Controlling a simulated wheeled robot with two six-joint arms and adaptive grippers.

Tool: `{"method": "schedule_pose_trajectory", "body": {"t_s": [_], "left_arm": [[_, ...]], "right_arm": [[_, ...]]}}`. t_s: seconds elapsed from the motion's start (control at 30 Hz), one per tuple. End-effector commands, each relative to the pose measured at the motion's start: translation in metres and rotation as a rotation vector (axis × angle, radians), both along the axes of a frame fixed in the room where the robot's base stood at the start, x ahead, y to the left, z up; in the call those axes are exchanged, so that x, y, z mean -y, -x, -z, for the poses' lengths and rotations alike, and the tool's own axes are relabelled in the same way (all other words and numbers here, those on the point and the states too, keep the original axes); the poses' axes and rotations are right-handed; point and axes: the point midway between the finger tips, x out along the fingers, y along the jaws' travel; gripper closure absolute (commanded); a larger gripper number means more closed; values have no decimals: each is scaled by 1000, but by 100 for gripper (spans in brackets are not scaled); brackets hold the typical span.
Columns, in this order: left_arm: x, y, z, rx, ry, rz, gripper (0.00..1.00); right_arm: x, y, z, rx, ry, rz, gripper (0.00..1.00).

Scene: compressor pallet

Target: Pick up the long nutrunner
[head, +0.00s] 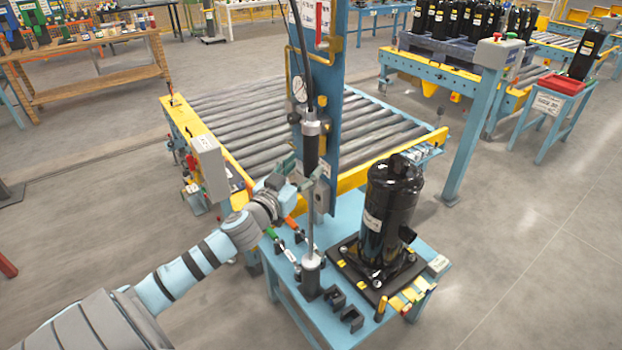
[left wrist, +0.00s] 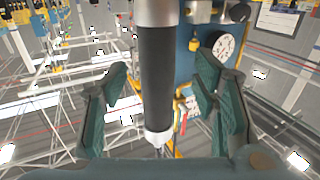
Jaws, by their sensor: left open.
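The long nutrunner (head: 311,152) stands upright at the blue stand, with a black grip, a grey top and a long thin shaft. Its lower end is in a dark socket holder (head: 311,279) on the blue table. My left gripper (head: 299,180) is at the lower part of the black grip. Gaps show between the grip and both fingers. My right gripper is in neither view.
A black compressor (head: 388,215) stands on a dark plate to the right of the nutrunner. Small tools and black sockets (head: 351,319) sit on the blue table (head: 340,336). A blue column (head: 347,85) rises just behind the tool. A roller conveyor (head: 255,120) lies behind.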

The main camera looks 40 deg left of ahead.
Motion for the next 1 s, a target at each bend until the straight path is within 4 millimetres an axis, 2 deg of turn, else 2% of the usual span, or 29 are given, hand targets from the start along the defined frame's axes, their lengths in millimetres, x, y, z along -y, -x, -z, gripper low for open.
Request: {"method": "schedule_pose_trajectory", "body": {"t_s": [0.07, 0.2, 0.43, 0.77, 1.0], "left_arm": [[0, -16, -12, 4, 10, -3, 46], [-3, -38, -10, 1, 5, -1, 46], [-3, -40, -5, -1, -1, 1, 47], [-3, -39, -5, -1, -1, 1, 100], [-2, -40, -8, 5, -3, 3, 100]], "right_arm": [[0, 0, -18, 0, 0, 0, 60], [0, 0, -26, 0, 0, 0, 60], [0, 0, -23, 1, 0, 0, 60], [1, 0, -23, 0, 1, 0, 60], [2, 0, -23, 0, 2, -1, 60]]}}
